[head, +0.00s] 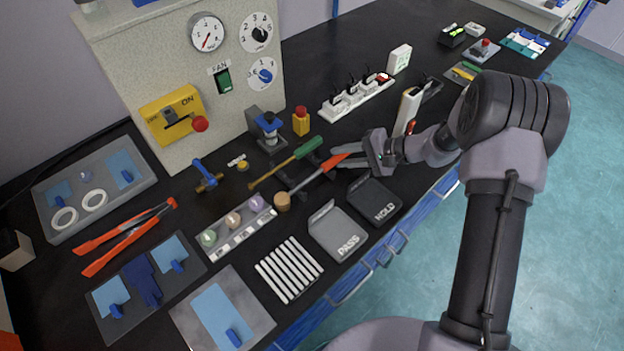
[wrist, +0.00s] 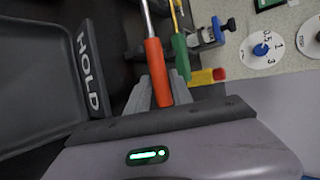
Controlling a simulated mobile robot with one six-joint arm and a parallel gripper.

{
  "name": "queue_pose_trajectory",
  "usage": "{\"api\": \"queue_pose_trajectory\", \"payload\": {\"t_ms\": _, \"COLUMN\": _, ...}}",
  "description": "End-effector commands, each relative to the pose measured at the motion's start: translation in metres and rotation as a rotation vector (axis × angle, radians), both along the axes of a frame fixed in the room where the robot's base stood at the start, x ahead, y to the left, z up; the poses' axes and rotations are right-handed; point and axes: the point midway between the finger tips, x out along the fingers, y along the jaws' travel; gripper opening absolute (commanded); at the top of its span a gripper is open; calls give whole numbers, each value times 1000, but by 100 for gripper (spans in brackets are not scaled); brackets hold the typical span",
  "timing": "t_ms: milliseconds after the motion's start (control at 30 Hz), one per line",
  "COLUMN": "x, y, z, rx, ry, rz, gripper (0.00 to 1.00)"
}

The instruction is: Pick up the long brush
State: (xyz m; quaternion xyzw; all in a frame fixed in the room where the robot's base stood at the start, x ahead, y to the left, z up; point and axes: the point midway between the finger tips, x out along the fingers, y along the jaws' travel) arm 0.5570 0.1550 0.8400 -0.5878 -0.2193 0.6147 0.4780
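The tool nearest my gripper has an orange handle (head: 345,153), a grey metal shaft (head: 306,180) and a tan block-like end (head: 283,202); it looks like the long brush. It lies slanted, its handle toward my gripper (head: 358,157). In the wrist view, the orange handle (wrist: 155,68) runs between my two grey fingers (wrist: 160,92), its end close to the palm. I cannot tell whether the fingers press on it. A green-handled tool (head: 307,147) with a yellowish shaft lies beside it; its handle also shows in the wrist view (wrist: 181,57).
PASS (head: 325,220) and HOLD (head: 375,192) trays lie at the bench's front edge. A sample strip (head: 240,225) stands left of the tan end. A blue-topped clamp (head: 268,130), a red-yellow block (head: 301,121) and a power strip (head: 355,100) stand behind.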

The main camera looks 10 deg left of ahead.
Motion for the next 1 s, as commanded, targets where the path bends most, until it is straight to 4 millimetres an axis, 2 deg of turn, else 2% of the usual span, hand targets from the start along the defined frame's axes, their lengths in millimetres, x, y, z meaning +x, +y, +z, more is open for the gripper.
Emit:
{"api": "queue_pose_trajectory", "payload": {"t_ms": 33, "x": 0, "y": 0, "z": 1, "rx": 0, "ry": 0, "rz": 0, "gripper": 27}}
{"api": "queue_pose_trajectory", "payload": {"t_ms": 167, "x": 0, "y": 0, "z": 1, "rx": 0, "ry": 0, "rz": 0, "gripper": 1}}
{"api": "queue_pose_trajectory", "payload": {"t_ms": 500, "x": 0, "y": 0, "z": 3, "rx": 0, "ry": 0, "rz": 0, "gripper": 0}}
{"api": "queue_pose_trajectory", "payload": {"t_ms": 567, "x": 0, "y": 0, "z": 12, "rx": 0, "ry": -1, "rz": 1, "gripper": 0}}
{"api": "queue_pose_trajectory", "payload": {"t_ms": 800, "x": 0, "y": -1, "z": 77, "rx": -1, "ry": -3, "rz": 1, "gripper": 0}}
{"api": "queue_pose_trajectory", "payload": {"t_ms": 933, "x": -1, "y": -4, "z": 98, "rx": 1, "ry": -1, "rz": -8, "gripper": 0}}
{"api": "queue_pose_trajectory", "payload": {"t_ms": 1000, "x": -5, "y": -17, "z": 103, "rx": 3, "ry": 0, "rz": -36, "gripper": 0}}
